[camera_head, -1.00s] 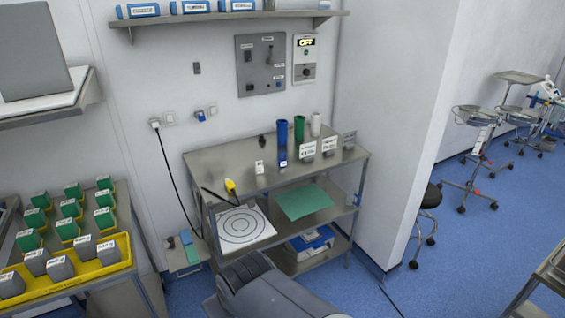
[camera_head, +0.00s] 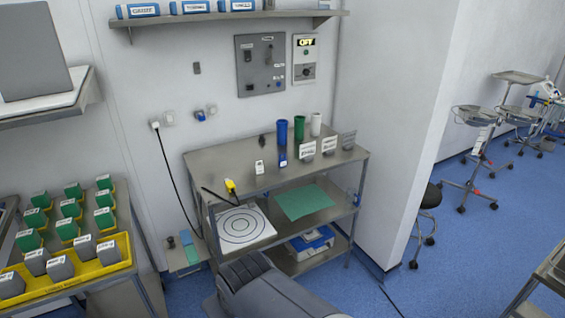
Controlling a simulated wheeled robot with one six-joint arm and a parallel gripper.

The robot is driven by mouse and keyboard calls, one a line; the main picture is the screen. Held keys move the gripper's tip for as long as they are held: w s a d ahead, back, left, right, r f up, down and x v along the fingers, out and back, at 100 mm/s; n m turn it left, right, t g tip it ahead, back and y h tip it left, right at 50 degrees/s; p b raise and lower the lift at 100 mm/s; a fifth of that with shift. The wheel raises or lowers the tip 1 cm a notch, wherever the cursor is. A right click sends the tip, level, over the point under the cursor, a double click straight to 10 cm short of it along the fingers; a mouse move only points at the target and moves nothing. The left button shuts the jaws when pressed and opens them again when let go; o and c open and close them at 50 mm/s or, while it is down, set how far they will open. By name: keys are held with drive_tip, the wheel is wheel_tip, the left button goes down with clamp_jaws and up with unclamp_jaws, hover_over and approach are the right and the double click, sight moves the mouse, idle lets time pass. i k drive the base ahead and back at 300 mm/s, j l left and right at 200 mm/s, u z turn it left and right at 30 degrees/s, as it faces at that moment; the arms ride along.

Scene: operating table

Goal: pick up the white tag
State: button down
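A small white tag (camera_head: 259,167) stands upright on the top shelf of the steel cart (camera_head: 225,164), left of the cups. A small blue tag (camera_head: 283,160) stands to its right, in front of the blue cup (camera_head: 282,132). Paler grey-white label cards (camera_head: 308,149) stand farther right. My gripper is out of view. Only a grey part of my own body shows at the bottom centre, below the cart.
Green (camera_head: 299,128) and white (camera_head: 316,124) cups stand behind the cards. A yellow-handled tool (camera_head: 231,187) is at the cart's front left edge, with a target board (camera_head: 240,228) below. A side table at left holds green and grey blocks and a yellow tray (camera_head: 125,243).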

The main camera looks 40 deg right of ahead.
sight(260, 170)
drive_tip(key=i+l+z, duration=0.1)
drive_tip(key=i+l, duration=0.15)
drive_tip(key=i, duration=0.15)
drive_tip(key=i+l+z, duration=0.15)
drive_tip(key=i, duration=0.25)
drive_tip(key=i+l+z, duration=0.1)
drive_tip(key=i+l, duration=0.15)
drive_tip(key=i, duration=0.15)
